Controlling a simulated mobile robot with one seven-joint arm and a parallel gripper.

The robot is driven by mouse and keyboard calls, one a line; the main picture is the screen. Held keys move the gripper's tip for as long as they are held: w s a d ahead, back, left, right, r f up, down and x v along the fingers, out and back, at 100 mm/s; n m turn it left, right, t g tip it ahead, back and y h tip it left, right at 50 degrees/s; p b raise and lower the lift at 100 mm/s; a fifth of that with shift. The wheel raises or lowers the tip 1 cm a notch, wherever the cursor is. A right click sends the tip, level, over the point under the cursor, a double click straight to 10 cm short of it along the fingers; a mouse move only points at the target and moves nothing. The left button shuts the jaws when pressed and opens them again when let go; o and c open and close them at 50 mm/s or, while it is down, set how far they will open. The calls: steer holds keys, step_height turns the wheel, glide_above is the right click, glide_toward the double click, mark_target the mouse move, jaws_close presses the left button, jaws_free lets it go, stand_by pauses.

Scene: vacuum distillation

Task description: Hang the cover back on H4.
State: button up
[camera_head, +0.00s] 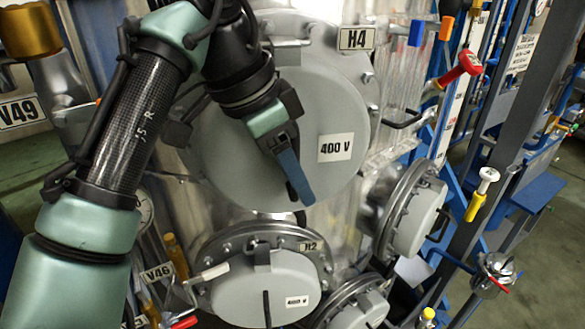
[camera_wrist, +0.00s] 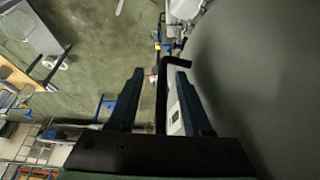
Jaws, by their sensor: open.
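The large round grey cover (camera_head: 335,95) carries a "400 V" label. It sits in front of the H4 opening, below the H4 tag (camera_head: 357,38). I cannot tell whether it hangs on its support or is seated. In the wrist view the cover (camera_wrist: 255,75) fills the right side as a dark curved face. My gripper (camera_head: 298,192) is at the front of the cover, right of its middle. In the wrist view the gripper (camera_wrist: 160,75) is open, with its fingers either side of a black bar handle (camera_wrist: 162,100).
The smaller H2 cover (camera_head: 265,290) is below, with another grey cover (camera_head: 415,215) at lower right. A red-handled valve (camera_head: 462,68) and a white-and-yellow valve handle (camera_head: 482,193) stick out at right. Blue and grey frame posts stand there. Open floor lies beyond.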

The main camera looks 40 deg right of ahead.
steer(key=b+v, duration=0.1)
steer(key=v, duration=1.1)
steer(key=shift+w+a, duration=0.1)
